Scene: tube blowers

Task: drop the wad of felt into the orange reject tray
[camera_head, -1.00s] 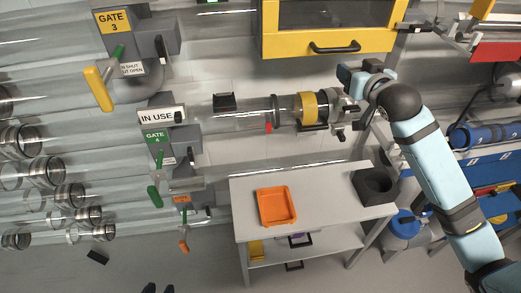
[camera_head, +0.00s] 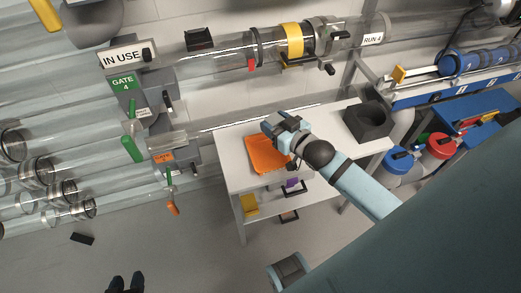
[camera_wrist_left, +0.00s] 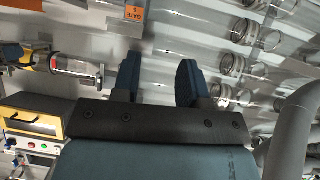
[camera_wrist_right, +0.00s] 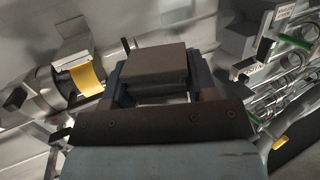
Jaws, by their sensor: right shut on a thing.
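The orange reject tray (camera_head: 262,160) lies on the pale bench top in the head view, partly covered by my right gripper (camera_head: 285,124). That gripper is above the tray's far right part; I cannot tell how high. In the right wrist view my right gripper (camera_wrist_right: 154,78) is shut on the wad of felt (camera_wrist_right: 154,62), a grey-brown block between the two fingers. The wad is hard to make out in the head view.
A dark open box (camera_head: 368,121) stands on the bench's right end. Clear tubes with a yellow-banded coupling (camera_head: 292,40) run behind the bench. The gate 4 station (camera_head: 124,84) is at the left. Bare bench top (camera_head: 238,178) shows beside the tray.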

